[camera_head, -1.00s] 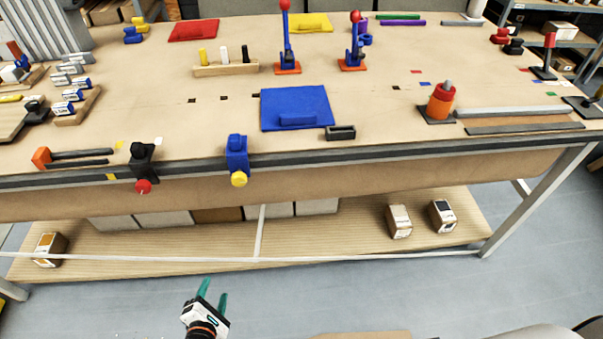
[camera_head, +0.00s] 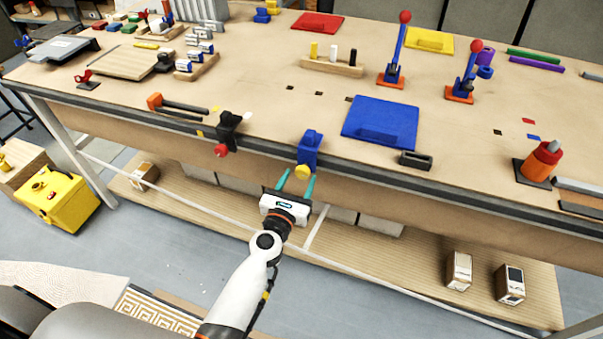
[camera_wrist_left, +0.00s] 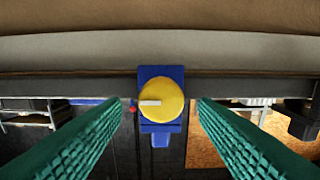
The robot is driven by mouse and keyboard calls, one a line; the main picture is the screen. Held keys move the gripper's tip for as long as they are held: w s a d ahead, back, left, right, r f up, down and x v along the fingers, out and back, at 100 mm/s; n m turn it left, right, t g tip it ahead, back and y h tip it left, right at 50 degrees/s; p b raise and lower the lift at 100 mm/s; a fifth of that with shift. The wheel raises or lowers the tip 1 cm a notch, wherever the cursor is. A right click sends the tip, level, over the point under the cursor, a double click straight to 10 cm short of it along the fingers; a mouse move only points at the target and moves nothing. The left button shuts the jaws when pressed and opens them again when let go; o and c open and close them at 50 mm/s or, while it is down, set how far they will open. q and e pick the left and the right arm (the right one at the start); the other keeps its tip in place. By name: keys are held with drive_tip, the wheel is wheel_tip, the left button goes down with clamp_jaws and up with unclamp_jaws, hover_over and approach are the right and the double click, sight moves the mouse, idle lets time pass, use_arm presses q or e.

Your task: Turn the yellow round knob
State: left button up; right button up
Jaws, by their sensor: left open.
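The yellow round knob (camera_head: 302,171) sits on the front of a blue clamp-like mount (camera_head: 309,148) at the table's front edge. In the left wrist view the knob (camera_wrist_left: 161,101) faces me, with a white mark pointing left. My left gripper (camera_head: 296,184) is open, with its green fingers pointing at the knob from the front. In the left wrist view its fingers (camera_wrist_left: 163,112) stand to the left and right of the knob, apart from it. Nothing is between the fingertips but the view of the knob. My right gripper is not in view.
A black mount with a red knob (camera_head: 221,150) is on the table edge to the left. A blue panel (camera_head: 381,120) and a small black tray (camera_head: 415,160) lie behind on the table (camera_head: 270,105). A lower shelf (camera_head: 400,254) runs beneath.

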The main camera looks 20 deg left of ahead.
use_arm(q)
drive_tip(key=shift+w, duration=1.15)
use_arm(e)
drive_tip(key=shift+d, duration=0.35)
use_arm(q)
drive_tip(key=c, duration=0.8)
drive_tip(key=shift+c, duration=0.7)
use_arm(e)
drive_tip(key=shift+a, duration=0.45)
